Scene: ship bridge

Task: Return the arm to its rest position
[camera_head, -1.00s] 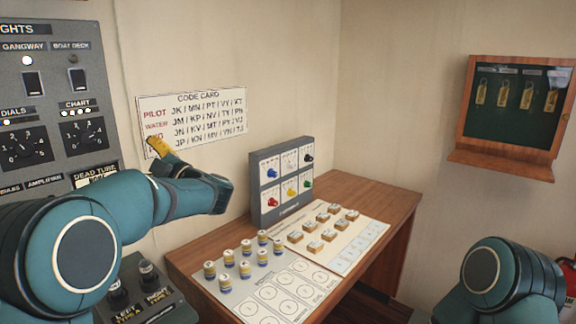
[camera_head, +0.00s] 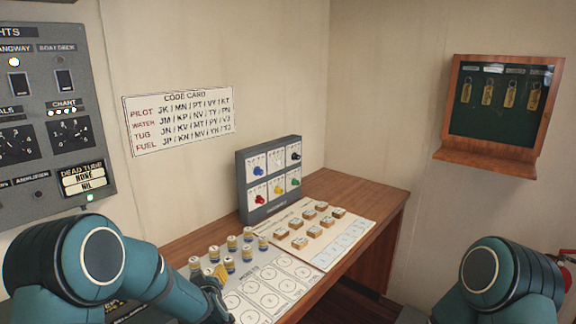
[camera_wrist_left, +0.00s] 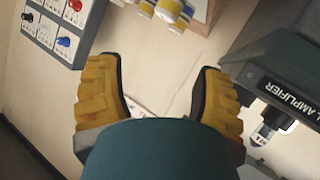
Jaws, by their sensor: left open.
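My left arm (camera_head: 150,275) comes in from the left and is bent low over the near left end of the wooden desk (camera_head: 375,200). Only a bit of yellow of my left gripper (camera_head: 215,271) shows there, close to the striped cylinders. In the left wrist view the two yellow fingers of the left gripper (camera_wrist_left: 158,95) are spread wide with nothing between them. My right arm (camera_head: 490,278) shows at the lower right, and its gripper is out of the picture.
Several striped cylinders (camera_head: 229,264) stand by a card of circles (camera_head: 275,290).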

